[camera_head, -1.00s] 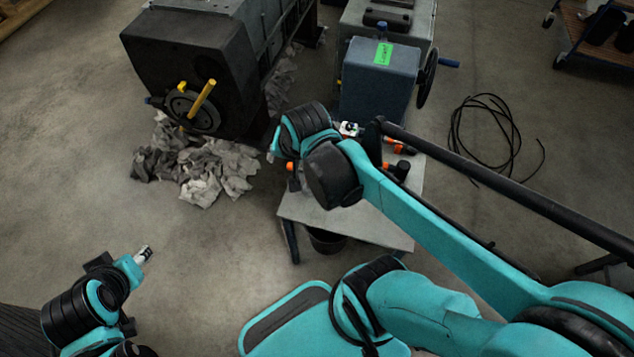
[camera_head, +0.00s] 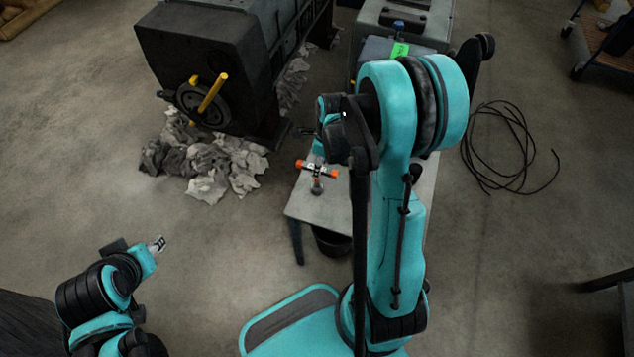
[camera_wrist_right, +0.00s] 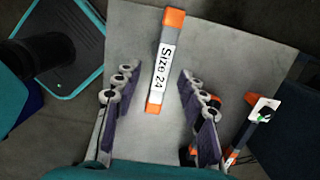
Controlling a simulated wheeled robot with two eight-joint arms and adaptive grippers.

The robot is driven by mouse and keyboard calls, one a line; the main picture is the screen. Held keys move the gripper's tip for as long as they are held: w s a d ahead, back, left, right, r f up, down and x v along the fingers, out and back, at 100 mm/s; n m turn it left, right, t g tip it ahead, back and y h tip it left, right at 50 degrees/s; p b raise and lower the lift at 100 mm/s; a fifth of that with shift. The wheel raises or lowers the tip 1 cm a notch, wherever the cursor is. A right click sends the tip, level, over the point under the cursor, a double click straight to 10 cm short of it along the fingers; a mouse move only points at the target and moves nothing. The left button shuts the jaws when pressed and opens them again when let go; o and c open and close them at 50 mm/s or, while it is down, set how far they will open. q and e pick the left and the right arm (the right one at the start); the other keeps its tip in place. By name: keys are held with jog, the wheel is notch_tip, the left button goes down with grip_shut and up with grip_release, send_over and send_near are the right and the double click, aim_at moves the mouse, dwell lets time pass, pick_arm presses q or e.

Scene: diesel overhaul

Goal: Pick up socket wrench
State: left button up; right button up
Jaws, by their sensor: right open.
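A grey bar tool with orange ends and a white "Size 24" label (camera_wrist_right: 162,62) lies on the grey table (camera_wrist_right: 236,62); it is likely the socket wrench. It also shows in the head view (camera_head: 329,172). My right gripper (camera_wrist_right: 158,74) is open and empty above the table. The gap in height is unclear. My right arm covers much of the table in the head view. My left gripper (camera_head: 157,244) hangs at the lower left, away from the table, its jaws too small to judge.
Another orange-and-dark tool with a white tag (camera_wrist_right: 262,110) lies right of my right gripper in the wrist view. A black bucket (camera_head: 331,241) stands at the table's front. Crumpled rags (camera_head: 207,170) lie by the dark engine (camera_head: 205,55). A cable (camera_head: 510,150) coils on the right floor.

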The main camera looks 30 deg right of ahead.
aim_at(317, 180)
jog(key=f, duration=0.1)
jog(key=f+b, duration=0.1)
jog(key=f, duration=0.1)
jog(key=w+f+b, duration=0.1)
jog(key=shift+a+f, duration=0.25)
jog(key=shift+a, duration=0.05)
jog(key=shift+s+r, duration=0.1)
jog(key=shift+r, duration=0.05)
grip_shut()
jog(key=shift+r, duration=0.1)
